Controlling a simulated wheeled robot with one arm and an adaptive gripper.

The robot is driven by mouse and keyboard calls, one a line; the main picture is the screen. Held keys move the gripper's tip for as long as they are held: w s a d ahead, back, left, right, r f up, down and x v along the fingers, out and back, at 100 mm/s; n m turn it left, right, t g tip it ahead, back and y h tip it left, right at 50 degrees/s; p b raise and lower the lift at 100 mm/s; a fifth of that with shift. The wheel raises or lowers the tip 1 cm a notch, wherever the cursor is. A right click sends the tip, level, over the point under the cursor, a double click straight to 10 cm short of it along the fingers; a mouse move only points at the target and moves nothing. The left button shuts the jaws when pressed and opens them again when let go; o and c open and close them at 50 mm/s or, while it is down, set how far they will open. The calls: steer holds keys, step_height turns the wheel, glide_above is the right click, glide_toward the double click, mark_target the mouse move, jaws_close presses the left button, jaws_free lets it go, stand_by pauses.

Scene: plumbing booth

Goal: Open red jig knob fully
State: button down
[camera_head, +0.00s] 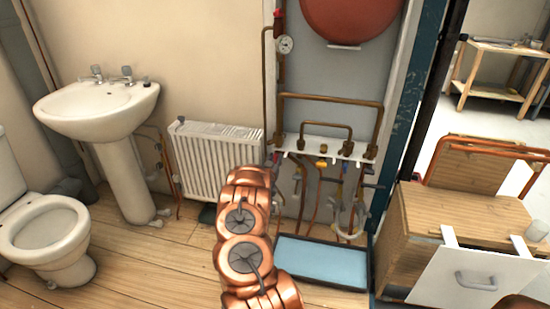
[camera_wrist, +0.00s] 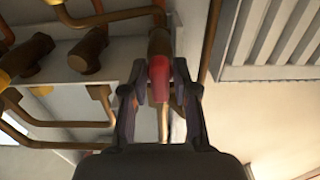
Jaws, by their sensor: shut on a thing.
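The red jig knob (camera_wrist: 160,70) shows in the wrist view, below the end of a brown pipe fitting. My gripper (camera_wrist: 166,78) has a dark finger on each side of the knob and is shut on it. A pale, thin rod or pipe runs from the knob back toward my palm. How far the knob is turned cannot be told. In the head view my copper-coloured arm reaches up to the left end of the white pipe jig (camera_head: 325,147), and the gripper there is mostly hidden and too small to read.
The white radiator (camera_head: 215,160) is close to the left of the jig; it also shows in the wrist view (camera_wrist: 270,40). Copper pipes (camera_head: 330,97) and a yellow valve (camera_head: 321,164) are to the right. A blue tray (camera_head: 320,262) lies on the floor below.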

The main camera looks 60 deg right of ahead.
steer(key=shift+s+f, duration=0.1)
steer(key=shift+f, duration=0.15)
steer(key=c, duration=1.3)
jaws_free()
steer(key=shift+o, duration=1)
steer(key=shift+r, duration=0.1)
steer(key=shift+a, duration=0.15)
steer(key=v, duration=1.1)
steer(key=shift+a, duration=0.35)
steer(key=shift+s, duration=0.15)
